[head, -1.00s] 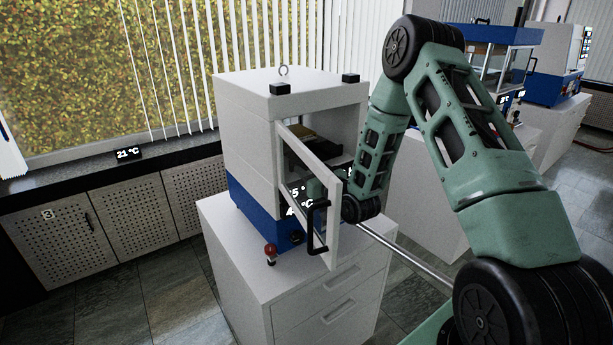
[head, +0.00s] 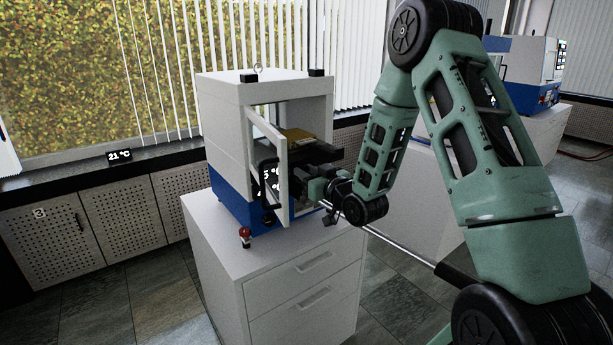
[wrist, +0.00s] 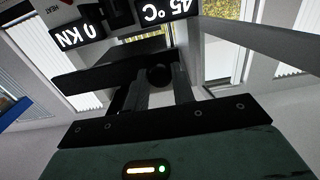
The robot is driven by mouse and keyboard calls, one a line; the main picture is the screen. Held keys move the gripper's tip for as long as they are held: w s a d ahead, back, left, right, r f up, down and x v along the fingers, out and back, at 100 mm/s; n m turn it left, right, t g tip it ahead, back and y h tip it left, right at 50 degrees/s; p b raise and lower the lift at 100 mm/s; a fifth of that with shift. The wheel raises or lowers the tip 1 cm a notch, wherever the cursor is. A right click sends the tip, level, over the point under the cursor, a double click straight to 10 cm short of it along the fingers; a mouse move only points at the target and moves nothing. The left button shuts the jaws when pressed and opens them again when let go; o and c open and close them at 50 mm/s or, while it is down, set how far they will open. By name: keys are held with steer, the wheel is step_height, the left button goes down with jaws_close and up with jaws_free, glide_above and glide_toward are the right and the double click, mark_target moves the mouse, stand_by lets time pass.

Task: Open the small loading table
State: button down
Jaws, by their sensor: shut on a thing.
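The small loading table (head: 318,153) is a dark plate at the open front of the white and blue press (head: 226,140). It appears to stick out past the opening, partly hidden by the door. In the wrist view its dark plate (wrist: 98,82) lies just beyond my fingers. My gripper (wrist: 160,84) is shut on a round black knob (wrist: 158,74) at the table. In the head view my gripper (head: 305,180) is below the table, beside the door, its fingertips mostly hidden.
The press door (head: 281,168) stands swung open left of my gripper. A red-topped knob (head: 245,234) stands on the white drawer cabinet (head: 262,285) in front of the press. A yellowish plate (head: 297,135) sits inside the chamber. More machines stand at the right back.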

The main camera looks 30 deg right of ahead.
steer(key=shift+s+f, duration=0.15)
steer(key=c, duration=1.2)
jaws_free()
steer(key=shift+s, duration=0.1)
steer(key=shift+s+d+p, duration=0.15)
steer(key=shift+s+p, duration=3.2)
steer(key=shift+s, duration=1.05)
steer(key=shift+s+d+p, duration=0.15)
steer(key=shift+s+p, duration=3.15)
steer(key=shift+s, duration=1.05)
